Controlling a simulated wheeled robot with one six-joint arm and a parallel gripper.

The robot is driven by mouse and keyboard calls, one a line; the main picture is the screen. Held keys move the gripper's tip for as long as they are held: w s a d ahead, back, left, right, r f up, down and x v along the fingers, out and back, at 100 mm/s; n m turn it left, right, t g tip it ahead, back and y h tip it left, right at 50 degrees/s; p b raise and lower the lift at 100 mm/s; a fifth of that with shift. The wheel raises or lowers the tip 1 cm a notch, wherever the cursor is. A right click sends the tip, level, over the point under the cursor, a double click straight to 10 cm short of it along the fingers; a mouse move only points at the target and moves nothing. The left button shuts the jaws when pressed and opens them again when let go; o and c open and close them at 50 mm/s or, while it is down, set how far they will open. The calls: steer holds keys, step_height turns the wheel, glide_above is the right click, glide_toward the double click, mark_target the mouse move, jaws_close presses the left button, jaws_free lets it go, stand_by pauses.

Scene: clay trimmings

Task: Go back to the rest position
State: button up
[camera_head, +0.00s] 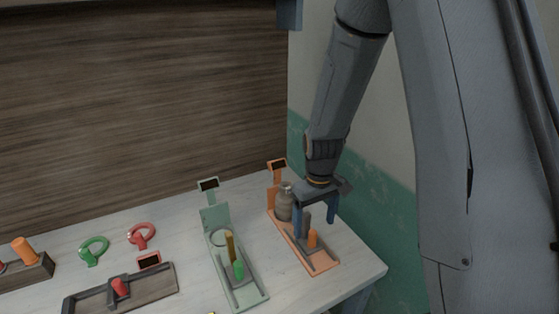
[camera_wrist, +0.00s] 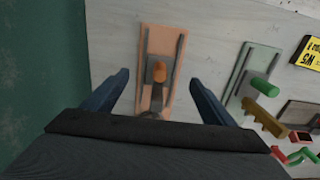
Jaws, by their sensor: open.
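My gripper (camera_head: 315,214) hangs above the orange tray (camera_head: 325,263) at the right end of the table, its two blue fingers apart. In the wrist view my gripper (camera_wrist: 160,88) is open, with the orange tray (camera_wrist: 150,45) beyond and between the fingers. An orange peg (camera_head: 312,238) stands on a grey block on that tray; it also shows in the wrist view (camera_wrist: 159,71). A grey-brown jar (camera_head: 284,204) stands at the tray's back end, next to the gripper. Nothing is visibly held between the fingers.
A green tray (camera_head: 250,298) with a green peg (camera_head: 239,270) lies left of the orange one. Further left are a dark wooden tray (camera_head: 160,284), a red ring (camera_head: 141,236) and a green ring (camera_head: 94,250). A wall stands close behind and to the right.

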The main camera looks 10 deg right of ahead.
steer(key=shift+r, duration=0.4)
steer(key=shift+f, duration=0.1)
steer(key=shift+s+b, duration=0.25)
steer(key=shift+b, duration=0.45)
steer(key=s+m+t+b, duration=0.1)
steer(key=s+m+b, duration=0.2)
steer(key=s+b, duration=0.5)
steer(key=shift+s+r+m+b, duration=0.3)
steer(key=shift+s+r, duration=0.1)
steer(key=shift+r, duration=0.05)
